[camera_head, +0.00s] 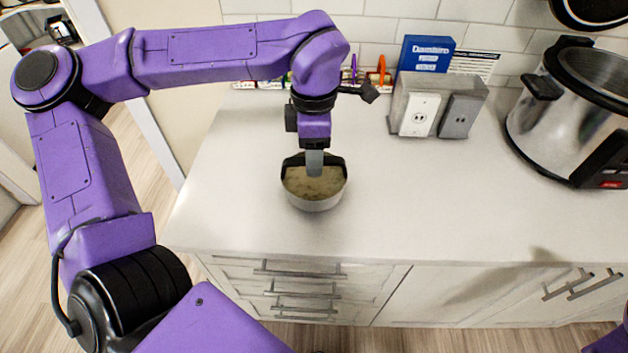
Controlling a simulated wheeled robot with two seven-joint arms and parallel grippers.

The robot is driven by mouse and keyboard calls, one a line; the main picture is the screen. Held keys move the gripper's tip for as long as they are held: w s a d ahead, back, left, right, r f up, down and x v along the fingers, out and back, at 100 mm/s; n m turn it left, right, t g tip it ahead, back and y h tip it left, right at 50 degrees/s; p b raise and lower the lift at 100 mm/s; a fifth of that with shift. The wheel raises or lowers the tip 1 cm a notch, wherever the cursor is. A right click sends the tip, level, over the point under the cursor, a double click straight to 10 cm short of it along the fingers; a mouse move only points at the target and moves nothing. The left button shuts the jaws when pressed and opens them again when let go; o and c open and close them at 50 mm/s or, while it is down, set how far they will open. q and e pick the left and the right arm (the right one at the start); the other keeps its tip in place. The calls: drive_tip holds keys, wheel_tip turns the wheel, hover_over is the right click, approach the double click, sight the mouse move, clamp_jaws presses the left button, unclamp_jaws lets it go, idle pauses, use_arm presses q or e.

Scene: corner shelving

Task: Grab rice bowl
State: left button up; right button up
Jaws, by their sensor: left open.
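The rice bowl (314,204) is a light metallic round bowl with beige-brown contents. It stands upright on the white counter towards its left part. My left gripper (314,168) comes down from above, with its fingers over the far half of the bowl's opening. It is open, and part of the bowl's far rim is hidden behind it. I cannot tell whether a finger touches the bowl. My right gripper is not in view; only a bit of purple arm shows at the bottom right.
A grey box with outlets (417,112) and a blue box (424,55) stand at the back wall. A large metal cooker (545,120) stands at the right. Small colourful items line the wall behind my arm. The counter (430,200) right of the bowl is clear.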

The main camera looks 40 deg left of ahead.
use_arm(q)
drive_tip(key=shift+f, duration=0.15)
clamp_jaws()
idle(1.4)
